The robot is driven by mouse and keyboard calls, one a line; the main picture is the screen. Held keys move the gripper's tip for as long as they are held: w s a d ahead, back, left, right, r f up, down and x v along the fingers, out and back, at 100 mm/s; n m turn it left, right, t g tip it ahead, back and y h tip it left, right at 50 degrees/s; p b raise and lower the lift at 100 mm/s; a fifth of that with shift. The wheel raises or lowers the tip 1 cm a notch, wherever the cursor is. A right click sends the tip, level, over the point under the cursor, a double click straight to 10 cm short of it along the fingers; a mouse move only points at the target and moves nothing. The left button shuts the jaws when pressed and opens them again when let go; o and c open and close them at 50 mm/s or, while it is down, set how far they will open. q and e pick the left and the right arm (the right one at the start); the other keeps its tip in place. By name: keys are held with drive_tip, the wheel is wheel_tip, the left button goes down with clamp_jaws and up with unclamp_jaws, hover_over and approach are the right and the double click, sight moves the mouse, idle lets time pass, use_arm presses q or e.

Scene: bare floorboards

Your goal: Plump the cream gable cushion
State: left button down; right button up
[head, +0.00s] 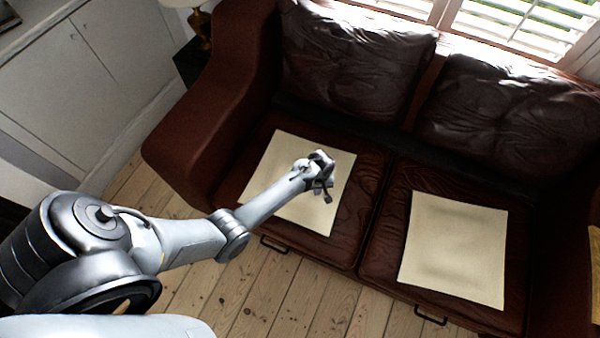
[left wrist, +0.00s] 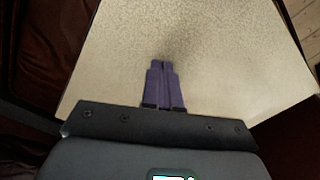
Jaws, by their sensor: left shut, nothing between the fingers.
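Two flat cream cushions lie on the seats of a dark red leather sofa in the head view. The left cream cushion (head: 278,160) is partly hidden by my left arm. The right cream cushion (head: 455,248) lies on the other seat, fully in view. I cannot tell which one is the gable cushion. My left gripper (head: 326,190) is over the right part of the left cushion. In the left wrist view the gripper (left wrist: 163,66) has its fingers shut together, empty, above the cream surface (left wrist: 200,40). Whether the fingertips touch it is unclear. My right gripper is not in view.
The sofa (head: 195,130) has a raised left arm and two wrinkled back cushions (head: 355,65). Handles show at its front edge. A lamp (head: 198,28) stands behind its left arm. White cabinets (head: 70,80) are at the left. Bare floorboards (head: 265,295) lie in front.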

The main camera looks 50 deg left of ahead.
use_arm(q)
drive_tip(key=shift+f+b, duration=0.3)
drive_tip(key=shift+f, duration=0.3)
drive_tip(key=shift+s+a+r+p, duration=0.1)
drive_tip(key=shift+r+p, duration=0.45)
drive_tip(key=shift+p, duration=0.05)
wheel_tip(320, 180, up, 5)
drive_tip(key=p, duration=0.5)
drive_tip(key=shift+f, duration=0.1)
